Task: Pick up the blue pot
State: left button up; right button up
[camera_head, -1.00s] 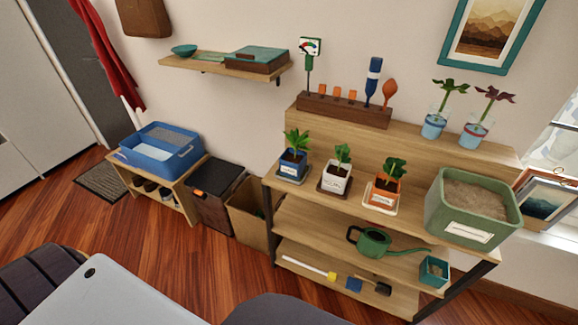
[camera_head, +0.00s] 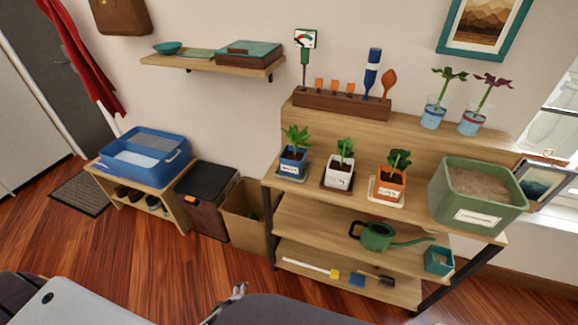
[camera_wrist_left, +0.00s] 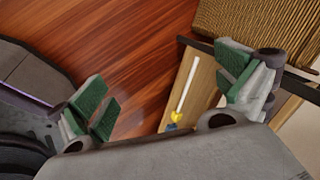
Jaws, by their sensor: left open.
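The blue pot (camera_head: 292,160) holds a green leafy plant and has a white label. It stands upright on a small tray at the left end of the shelf unit's upper level, left of a white pot (camera_head: 338,176) and an orange pot (camera_head: 389,186). My left gripper (camera_head: 238,292) just shows at the bottom of the head view, well below and in front of the blue pot. In the left wrist view its green-padded fingers (camera_wrist_left: 165,97) are spread wide with nothing between them. The blue pot is not in that view. My right gripper is not seen.
A large green planter of soil (camera_head: 476,194) stands at the right of the shelf. A watering can (camera_head: 377,236) is on the middle level. A cardboard box (camera_head: 246,216) stands left of the shelf. The wooden floor in front is clear.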

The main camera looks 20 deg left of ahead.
pick_arm(q)
jog(key=w+d+r+m+t+b, duration=0.25)
jog(key=w+r+m, duration=0.35)
jog(key=w+r, duration=0.45)
jog(key=w+d+r+m+t+b, duration=0.1)
jog(key=w+r+m+t, duration=0.4)
jog(key=w+r, duration=0.55)
jog(key=w+d+r+m+t+b, duration=0.1)
jog(key=r+m, duration=0.3)
jog(key=r, duration=0.4)
jog(key=w+d+r+m+t+h+b, duration=0.1)
jog(key=w+d+r+m+t, duration=0.1)
jog(key=r+m, duration=0.3)
jog(key=w+d+r+m+t+b, duration=0.1)
jog(key=r+m, duration=0.3)
jog(key=r, duration=0.9)
jog(key=shift+w+d+r+t, duration=0.15)
jog(key=shift+w+d+t, duration=0.2)
jog(key=shift+w+d, duration=0.2)
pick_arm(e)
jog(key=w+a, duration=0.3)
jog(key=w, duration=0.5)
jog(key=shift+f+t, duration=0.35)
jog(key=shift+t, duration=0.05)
pick_arm(q)
jog(key=shift+w, duration=0.1)
